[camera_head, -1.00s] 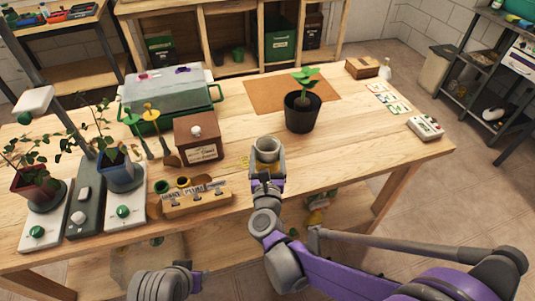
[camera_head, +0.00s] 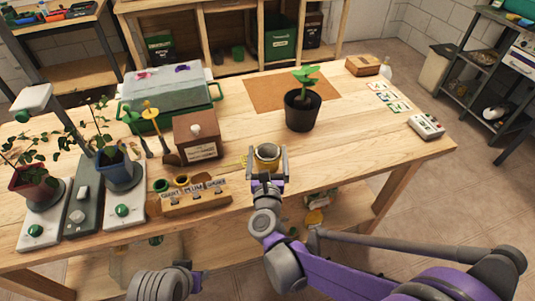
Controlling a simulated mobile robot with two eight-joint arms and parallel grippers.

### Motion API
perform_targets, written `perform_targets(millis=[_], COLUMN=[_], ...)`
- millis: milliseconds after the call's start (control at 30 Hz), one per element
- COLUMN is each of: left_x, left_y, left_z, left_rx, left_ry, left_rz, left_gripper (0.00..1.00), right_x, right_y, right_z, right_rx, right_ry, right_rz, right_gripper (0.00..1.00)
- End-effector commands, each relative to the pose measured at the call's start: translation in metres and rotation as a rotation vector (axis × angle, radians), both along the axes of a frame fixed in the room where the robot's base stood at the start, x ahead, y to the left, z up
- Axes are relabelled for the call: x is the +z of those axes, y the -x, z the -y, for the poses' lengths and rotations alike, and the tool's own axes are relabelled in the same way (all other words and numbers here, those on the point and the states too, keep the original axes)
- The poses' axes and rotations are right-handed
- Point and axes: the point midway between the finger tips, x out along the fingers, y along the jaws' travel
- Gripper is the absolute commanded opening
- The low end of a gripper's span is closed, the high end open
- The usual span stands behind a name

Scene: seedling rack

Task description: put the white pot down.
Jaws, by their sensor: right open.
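A small round pot (camera_head: 267,155) is between the two spread fingers of my right gripper (camera_head: 267,160), near the front middle of the wooden table (camera_head: 350,150). Its rim is pale and its wall looks yellowish rather than plain white. The gripper is open, with a finger on each side of the pot. The pot's underside is hidden, so I cannot tell how it rests. My left arm shows at the bottom edge, and its gripper (camera_head: 190,282) is too cut off to read.
A black pot with a seedling (camera_head: 301,112) stands behind. A wooden box (camera_head: 197,140) and a labelled holder (camera_head: 195,197) are to the left. A green lidded tray (camera_head: 170,95) and two potted plants stand farther left. The table's right front is clear.

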Motion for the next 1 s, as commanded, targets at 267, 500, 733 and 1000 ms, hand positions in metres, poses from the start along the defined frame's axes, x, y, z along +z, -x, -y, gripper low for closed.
perform_targets(millis=[267,500,733,1000], left_x=[0.008,0.010,0.010,0.010], left_y=[0.000,0.000,0.000,0.000], left_z=[0.000,0.000,0.000,0.000], left_rx=[0.000,0.000,0.000,0.000], left_ry=[0.000,0.000,0.000,0.000], left_rz=[0.003,0.003,0.004,0.004], left_gripper=[0.44,0.44,0.44,0.44], right_x=[0.009,0.008,0.008,0.011], right_y=[0.046,0.096,0.118,0.119], right_z=[-0.001,0.000,0.001,0.002], right_rx=[0.004,0.003,0.002,0.017], right_ry=[-0.002,-0.001,0.000,0.048], right_rz=[0.000,0.000,0.000,0.005], right_gripper=[1.00,1.00,1.00,1.00])
